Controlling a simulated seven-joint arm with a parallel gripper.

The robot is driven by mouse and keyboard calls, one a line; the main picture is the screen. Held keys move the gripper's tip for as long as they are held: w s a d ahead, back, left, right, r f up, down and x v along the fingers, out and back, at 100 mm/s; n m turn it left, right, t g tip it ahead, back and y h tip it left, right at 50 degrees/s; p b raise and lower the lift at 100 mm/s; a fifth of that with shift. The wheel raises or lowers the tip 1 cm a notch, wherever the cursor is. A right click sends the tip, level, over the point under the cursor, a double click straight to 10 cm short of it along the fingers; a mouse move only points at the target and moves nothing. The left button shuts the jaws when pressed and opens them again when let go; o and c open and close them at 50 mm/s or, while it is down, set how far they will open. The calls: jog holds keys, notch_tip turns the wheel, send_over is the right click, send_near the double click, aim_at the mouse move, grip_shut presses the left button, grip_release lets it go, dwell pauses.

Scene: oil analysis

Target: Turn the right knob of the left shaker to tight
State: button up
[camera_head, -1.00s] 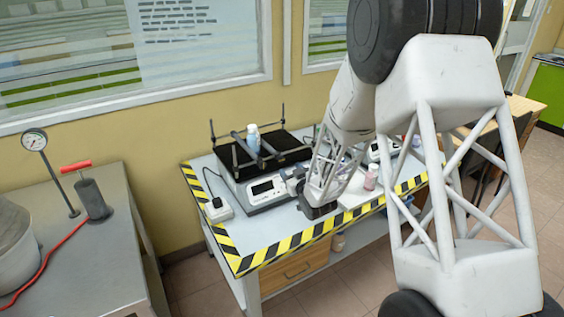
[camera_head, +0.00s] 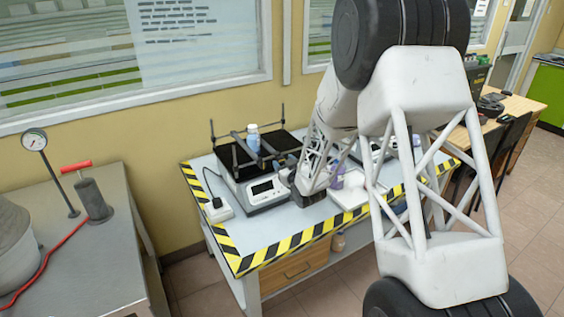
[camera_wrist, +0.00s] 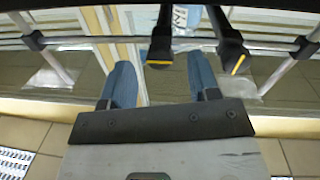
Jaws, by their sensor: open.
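The left shaker (camera_head: 268,192) stands on the striped table, with a black platform, raised rods and a small white-and-blue bottle (camera_head: 253,137) on top. My gripper is at its right side in the head view, its fingers hidden there. In the wrist view my gripper (camera_wrist: 162,82) is open, its two blue fingers apart and empty. Two black knobs with yellow marks show beyond them: one knob (camera_wrist: 160,42) lines up with the gap between the fingers, the other knob (camera_wrist: 231,45) is to the right. I cannot tell how tight either is.
The second shaker (camera_head: 377,152) is partly hidden behind my arm. A white power strip (camera_head: 217,209) lies left of the left shaker, and a white tray (camera_head: 348,196) lies right of it. A grey bench (camera_head: 90,245) with a gauge stands at the left.

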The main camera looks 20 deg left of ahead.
jog(key=shift+x, duration=1)
jog(key=shift+c, duration=0.2)
jog(key=c, duration=0.9)
